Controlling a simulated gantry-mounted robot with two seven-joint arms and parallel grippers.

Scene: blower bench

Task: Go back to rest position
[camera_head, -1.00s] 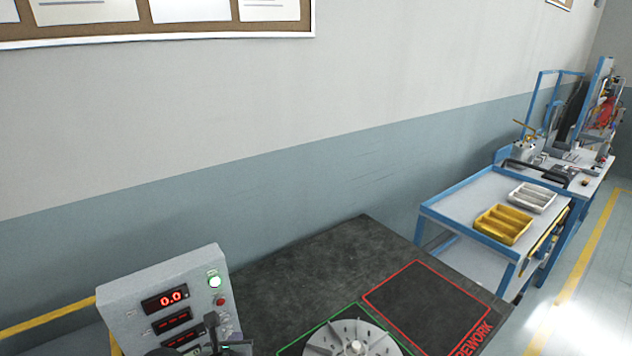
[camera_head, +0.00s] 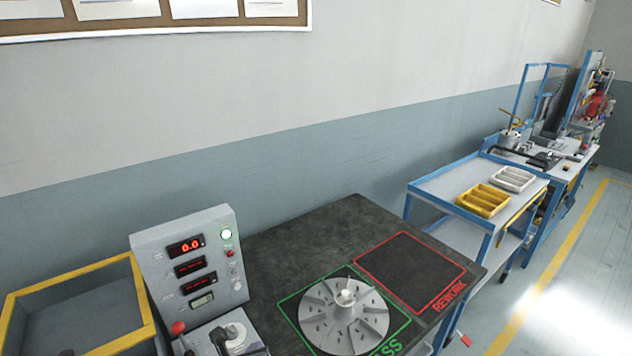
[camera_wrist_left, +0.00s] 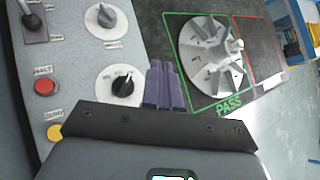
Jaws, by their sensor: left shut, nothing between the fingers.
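My left gripper (camera_wrist_left: 163,85) has its two purple fingers shut together and empty in the left wrist view. They hang over the edge of the control panel, beside a dark knob (camera_wrist_left: 123,83). In the head view it is hard to tell apart from the dark parts at the console's bottom. A grey finned impeller (camera_head: 344,318) lies flat inside the green PASS outline; it also shows in the left wrist view (camera_wrist_left: 205,55), apart from the fingers. My right gripper is not in view.
The control console (camera_head: 190,262) stands left of the dark mat. The red REWORK outline (camera_head: 410,272) is empty. A yellow-rimmed bin (camera_head: 75,270) is at left. A blue cart (camera_head: 448,190) with yellow (camera_head: 483,199) and white trays (camera_head: 513,179) stands at right.

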